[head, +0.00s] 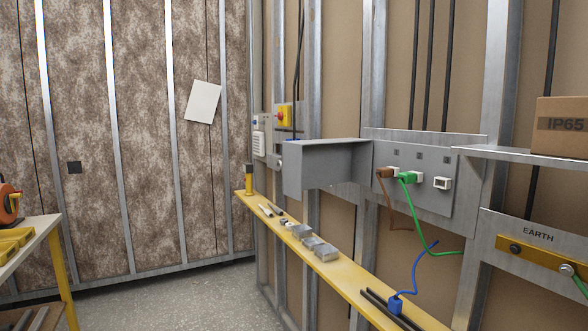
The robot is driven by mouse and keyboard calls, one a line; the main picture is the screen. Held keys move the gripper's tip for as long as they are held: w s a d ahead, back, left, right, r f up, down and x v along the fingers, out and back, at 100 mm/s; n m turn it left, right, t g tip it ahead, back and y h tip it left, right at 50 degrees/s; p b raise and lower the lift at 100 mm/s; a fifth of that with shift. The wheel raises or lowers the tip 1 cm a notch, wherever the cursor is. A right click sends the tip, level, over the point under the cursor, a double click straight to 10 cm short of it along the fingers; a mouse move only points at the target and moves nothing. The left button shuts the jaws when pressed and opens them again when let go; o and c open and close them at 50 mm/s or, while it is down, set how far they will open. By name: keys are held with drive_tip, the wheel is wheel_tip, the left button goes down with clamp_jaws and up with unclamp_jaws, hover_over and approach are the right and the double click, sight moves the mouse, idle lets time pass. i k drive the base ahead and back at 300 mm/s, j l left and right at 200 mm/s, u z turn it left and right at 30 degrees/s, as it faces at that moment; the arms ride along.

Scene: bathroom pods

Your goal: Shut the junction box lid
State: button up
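The junction box is on the stud wall right of centre. Its grey backplate (420,207) carries a row of white sockets. A brown plug (386,173) and a green plug (408,178) sit at two of them; the right socket (442,183) is empty. The deep grey lid (325,168) stands out from the wall at the backplate's left edge, apparently swung open, leaving the sockets uncovered. A blue plug (396,306) on a blue wire is down at the yellow ledge, outside the box. My gripper is not in view.
The yellow ledge (345,283) below holds metal blocks (326,252), small parts and dark rods (388,310). A shelf at right bears an IP65 carton (562,127). Below it is an EARTH bar (540,256). A workbench (30,240) stands at left. The floor (180,300) between is clear.

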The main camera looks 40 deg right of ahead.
sight(314, 164)
drive_tip(key=i+u, duration=0.15)
drive_tip(key=i, duration=0.8)
drive_tip(key=i+z, duration=0.3)
drive_tip(key=i+j+z, duration=0.4)
drive_tip(key=i+z, duration=0.15)
drive_tip(key=z, duration=0.2)
drive_tip(key=i+j+z, duration=0.2)
drive_tip(key=z, duration=0.25)
drive_tip(key=i+j+z, duration=0.25)
drive_tip(key=z, duration=0.25)
drive_tip(key=j, duration=0.1)
